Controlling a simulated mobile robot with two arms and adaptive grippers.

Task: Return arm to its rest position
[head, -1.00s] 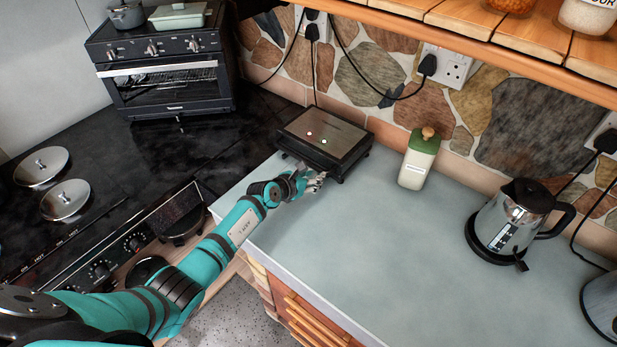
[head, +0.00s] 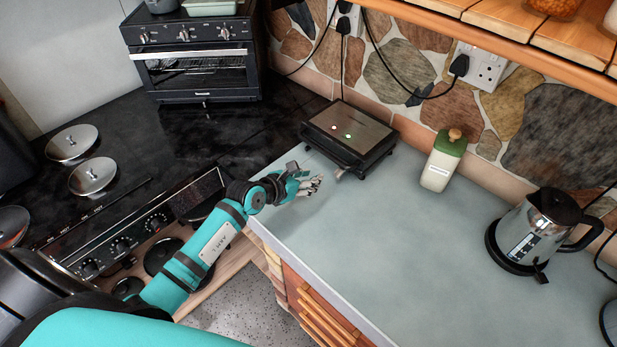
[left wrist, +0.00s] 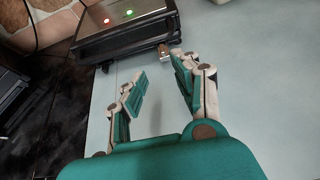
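My left arm (head: 205,255) is teal and reaches in from the lower left in the head view. My left gripper (head: 314,184) is over the grey counter, in front of the sandwich press and apart from it. In the left wrist view the two fingers of my left gripper (left wrist: 157,88) stand apart with nothing between them. The black and silver sandwich press (head: 350,128) is closed, with a red and a green light lit; it also shows in the left wrist view (left wrist: 125,25). My right gripper is not seen.
A green-capped bottle (head: 440,165) and a steel kettle (head: 530,230) stand on the counter (head: 400,260). On the left are a stove with knobs (head: 120,245), two metal lids (head: 92,176) and a small oven (head: 195,72). The counter's middle is clear.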

